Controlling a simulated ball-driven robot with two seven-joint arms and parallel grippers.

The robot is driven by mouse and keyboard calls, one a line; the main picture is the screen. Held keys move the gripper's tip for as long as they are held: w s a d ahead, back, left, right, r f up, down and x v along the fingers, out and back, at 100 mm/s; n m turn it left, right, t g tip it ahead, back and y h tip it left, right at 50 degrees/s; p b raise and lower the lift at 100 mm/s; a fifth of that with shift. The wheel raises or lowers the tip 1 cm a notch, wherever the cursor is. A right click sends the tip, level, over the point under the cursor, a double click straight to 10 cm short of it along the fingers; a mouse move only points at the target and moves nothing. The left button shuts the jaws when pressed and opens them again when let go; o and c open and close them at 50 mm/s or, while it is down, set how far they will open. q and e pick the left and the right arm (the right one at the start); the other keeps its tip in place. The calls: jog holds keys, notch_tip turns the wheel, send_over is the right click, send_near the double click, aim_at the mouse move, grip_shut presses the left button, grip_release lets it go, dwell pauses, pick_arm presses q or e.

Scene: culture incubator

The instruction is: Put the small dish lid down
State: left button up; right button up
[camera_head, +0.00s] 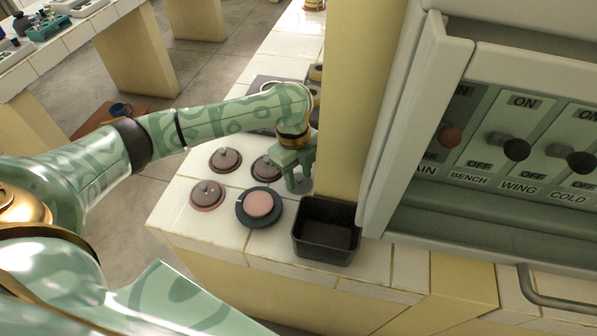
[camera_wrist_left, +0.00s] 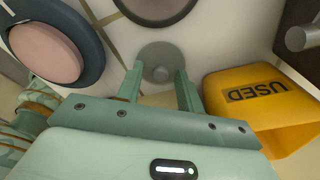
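The small dish lid (camera_wrist_left: 160,56) is a grey disc with a short round knob, seen in the left wrist view against the white tiled counter. My left gripper (camera_wrist_left: 160,76) points at it with its two fingers apart, one on each side of the knob. Gaps show between the knob and both fingers. In the head view my left gripper (camera_head: 299,186) is low over the counter, left of the black bin, and mostly hides the lid. Whether the fingertips touch the disc, I cannot tell. My right gripper is out of view.
A pink disc on a dark round base (camera_head: 259,206) and several dark lidded dishes (camera_head: 225,160) stand left of the gripper. The black open bin (camera_head: 326,232) is close on the right.

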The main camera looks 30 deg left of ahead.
pick_arm(q)
jog(key=shift+r, duration=0.1)
notch_tip(320, 180, up, 12)
jog(key=a+p, duration=0.1)
jog(key=p, duration=0.4)
jog(key=shift+w+a, duration=0.15)
dwell(0.3)
